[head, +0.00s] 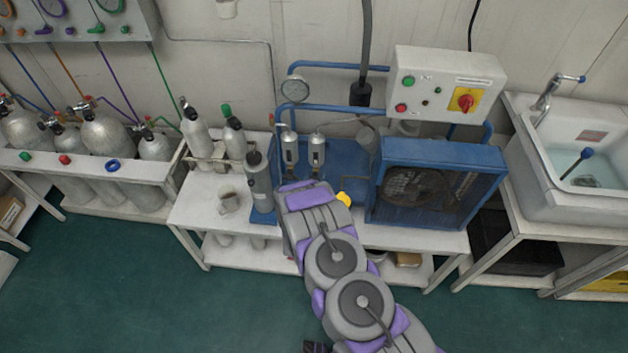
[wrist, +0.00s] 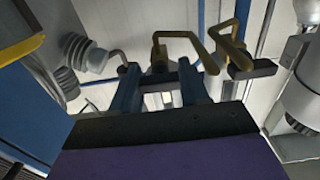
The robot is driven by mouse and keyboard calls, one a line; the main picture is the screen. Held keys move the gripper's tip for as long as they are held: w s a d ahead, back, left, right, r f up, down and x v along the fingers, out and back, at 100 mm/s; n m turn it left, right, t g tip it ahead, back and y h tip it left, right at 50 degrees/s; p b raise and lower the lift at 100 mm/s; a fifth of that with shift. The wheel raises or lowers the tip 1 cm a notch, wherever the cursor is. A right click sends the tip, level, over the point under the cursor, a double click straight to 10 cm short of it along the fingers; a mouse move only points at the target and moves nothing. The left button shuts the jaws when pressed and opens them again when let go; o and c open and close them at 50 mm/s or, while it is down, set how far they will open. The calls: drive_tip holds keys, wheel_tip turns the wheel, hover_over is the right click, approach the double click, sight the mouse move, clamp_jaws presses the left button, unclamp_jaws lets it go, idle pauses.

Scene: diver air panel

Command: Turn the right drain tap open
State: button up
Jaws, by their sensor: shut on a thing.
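My gripper (wrist: 160,75) shows in the wrist view as two blue-grey fingers, one on each side of a brass tap. In the head view my arm covers the taps and the gripper. Two silver filter cylinders (head: 290,148) stand just above that spot.
The blue compressor (head: 440,185) stands right of my arm. A grey cylinder (head: 259,180) and a mug (head: 228,201) are to the left on the white bench (head: 195,212). A control box (head: 445,84) hangs above. A sink (head: 580,165) stands far right. The green floor in front is clear.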

drive_tip(key=c, duration=0.4)
drive_tip(key=shift+r+n+p, duration=0.1)
drive_tip(key=shift+n+p, duration=0.3)
drive_tip(key=shift+p, duration=0.1)
drive_tip(key=shift+n+p, duration=1)
drive_tip(key=shift+p, duration=0.05)
drive_tip(key=n+p, duration=0.2)
drive_tip(key=n, duration=0.1)
drive_tip(key=shift+a+n, duration=0.1)
drive_tip(key=shift+n, duration=0.2)
drive_tip(key=n+p, duration=0.1)
drive_tip(key=n, duration=0.3)
drive_tip(key=shift+n+p, duration=0.3)
drive_tip(key=n, duration=0.4)
drive_tip(key=shift+a+n, duration=0.1)
drive_tip(key=shift+n, duration=0.6)
